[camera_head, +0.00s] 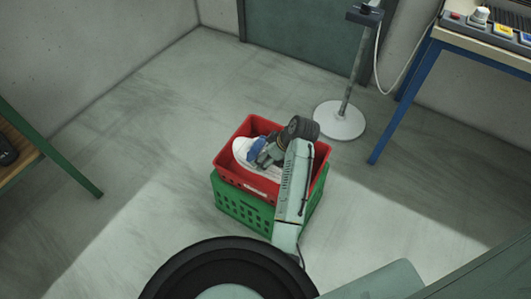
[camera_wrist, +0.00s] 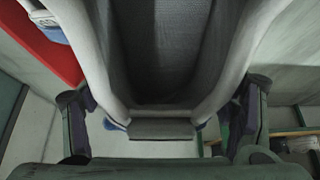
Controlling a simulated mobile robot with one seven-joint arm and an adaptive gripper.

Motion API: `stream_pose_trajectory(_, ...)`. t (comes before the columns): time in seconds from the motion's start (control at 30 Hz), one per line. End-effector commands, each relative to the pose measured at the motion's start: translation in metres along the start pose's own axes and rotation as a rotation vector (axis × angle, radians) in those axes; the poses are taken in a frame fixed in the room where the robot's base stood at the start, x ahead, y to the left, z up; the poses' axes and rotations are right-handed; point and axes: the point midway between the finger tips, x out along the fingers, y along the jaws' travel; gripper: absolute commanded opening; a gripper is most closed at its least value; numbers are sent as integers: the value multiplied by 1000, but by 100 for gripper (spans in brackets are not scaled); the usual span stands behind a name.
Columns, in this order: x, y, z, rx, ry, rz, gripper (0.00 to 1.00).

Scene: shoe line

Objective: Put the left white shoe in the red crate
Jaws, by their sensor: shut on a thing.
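The white shoe (camera_head: 242,152) with blue parts is in my gripper (camera_head: 262,158), over the opening of the red crate (camera_head: 240,181). In the wrist view the shoe's grey-lined opening (camera_wrist: 165,45) fills the middle, between the two fingers of my gripper (camera_wrist: 160,122), which is shut on it. A red wall of the crate (camera_wrist: 50,50) shows at the upper left there. I cannot tell how far down in the crate the shoe is, or whether it touches the bottom. My arm hides the crate's right part.
The red crate stands on a green crate (camera_head: 240,208) on the floor. A stand with a round white base (camera_head: 340,121) is just behind. A blue-legged table (camera_head: 480,45) is at the upper right, a green-legged bench (camera_head: 45,150) at the left. Floor at the left is clear.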

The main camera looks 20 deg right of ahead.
Motion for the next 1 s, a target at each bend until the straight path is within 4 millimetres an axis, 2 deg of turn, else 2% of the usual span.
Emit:
stream_pose_trajectory(0.1, 13, 0, 8, 0, 1, 1, 37)
stream_pose_trajectory(1.0, 90, 0, 51, 0, 0, 0, 37)
